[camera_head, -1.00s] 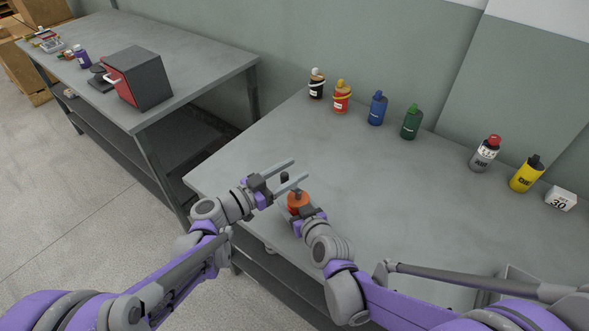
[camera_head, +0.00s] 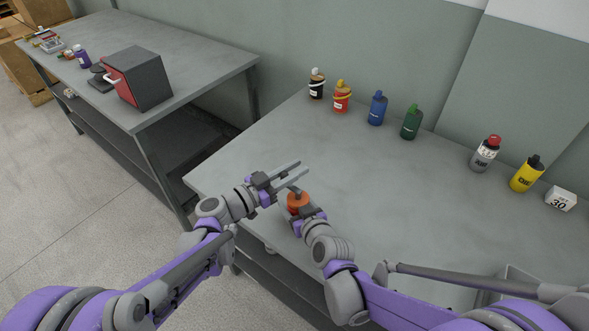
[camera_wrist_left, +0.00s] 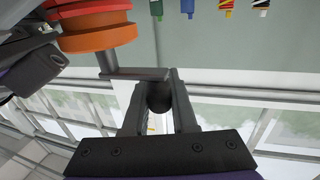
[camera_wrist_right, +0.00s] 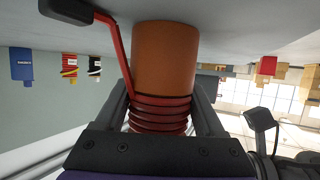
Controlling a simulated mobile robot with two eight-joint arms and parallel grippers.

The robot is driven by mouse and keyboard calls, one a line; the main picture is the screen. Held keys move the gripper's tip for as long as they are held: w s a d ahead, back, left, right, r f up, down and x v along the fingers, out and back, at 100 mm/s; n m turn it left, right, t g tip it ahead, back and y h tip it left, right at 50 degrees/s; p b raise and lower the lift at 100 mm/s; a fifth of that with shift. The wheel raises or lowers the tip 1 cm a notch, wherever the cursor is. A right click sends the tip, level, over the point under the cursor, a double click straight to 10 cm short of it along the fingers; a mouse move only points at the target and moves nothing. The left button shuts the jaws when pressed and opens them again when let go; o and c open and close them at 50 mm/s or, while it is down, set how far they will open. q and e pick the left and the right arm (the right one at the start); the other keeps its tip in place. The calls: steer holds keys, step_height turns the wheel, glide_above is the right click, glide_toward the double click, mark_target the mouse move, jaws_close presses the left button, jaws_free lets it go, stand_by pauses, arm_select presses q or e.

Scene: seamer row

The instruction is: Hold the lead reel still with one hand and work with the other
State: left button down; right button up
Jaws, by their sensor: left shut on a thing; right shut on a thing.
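The orange lead reel (camera_head: 297,202) stands upright near the bench's front edge. In the right wrist view its body (camera_wrist_right: 165,60) has red lead (camera_wrist_right: 160,118) coiled around it, running out to a black end piece (camera_wrist_right: 66,10). My right gripper (camera_head: 308,214) is shut on the reel across the coils. A dark crank arm (camera_wrist_left: 135,73) joins the reel's top. My left gripper (camera_wrist_left: 160,105) is shut on the crank's dark knob (camera_wrist_left: 159,97); in the head view the left gripper (camera_head: 295,176) is just above the reel. The fingers partly hide the knob.
Several bottles stand along the bench's back, including blue (camera_head: 376,108), green (camera_head: 411,122) and yellow (camera_head: 527,174) ones. A white block marked 30 (camera_head: 561,198) is at right. The bench (camera_head: 370,190) is clear between. A second bench carries a red-fronted box (camera_head: 140,78).

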arm_select(q)
steer(key=n+t+y, duration=0.2)
steer(key=a+n+t+y, duration=0.1)
steer(key=n+y, duration=0.1)
steer(key=y, duration=0.1)
steer(key=s+a+n+t+y, duration=0.1)
steer(key=n+t+y, duration=0.1)
steer(key=shift+r+t, duration=0.1)
steer(key=shift+t, duration=0.2)
steer(key=shift+s+a+y, duration=0.1)
steer(key=shift+s+y, duration=0.05)
steer(key=shift+y, duration=0.25)
stand_by(0.3)
steer(key=c, duration=0.7)
jaws_free()
steer(key=v, duration=1.2)
